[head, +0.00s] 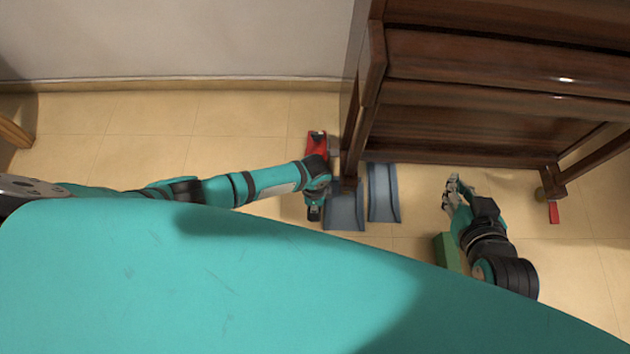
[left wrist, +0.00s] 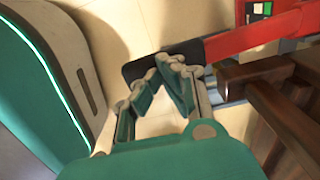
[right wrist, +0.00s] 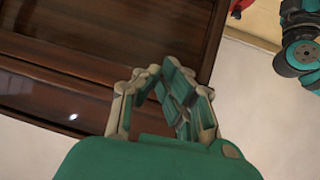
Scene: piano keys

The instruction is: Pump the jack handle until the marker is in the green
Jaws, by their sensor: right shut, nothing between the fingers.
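The red jack (head: 317,143) stands on the floor by the left front leg of the piano. In the left wrist view its red handle (left wrist: 255,35) ends in a black grip (left wrist: 150,66). A small panel with white and green patches (left wrist: 258,9) shows at the top; I cannot make out the marker. My left gripper (head: 317,192) is over the handle's end, with its fingertips (left wrist: 175,65) drawn together at the black grip; I cannot tell if they touch it. My right gripper (head: 450,187) is shut and empty, right of the ramps.
Two blue-grey ramps (head: 383,193) lie on the floor beside the leg of the dark wooden piano (head: 470,55). A green block (head: 446,252) is beside my right forearm. A red piece (head: 553,212) lies by the right piano leg. Tile floor at left is clear.

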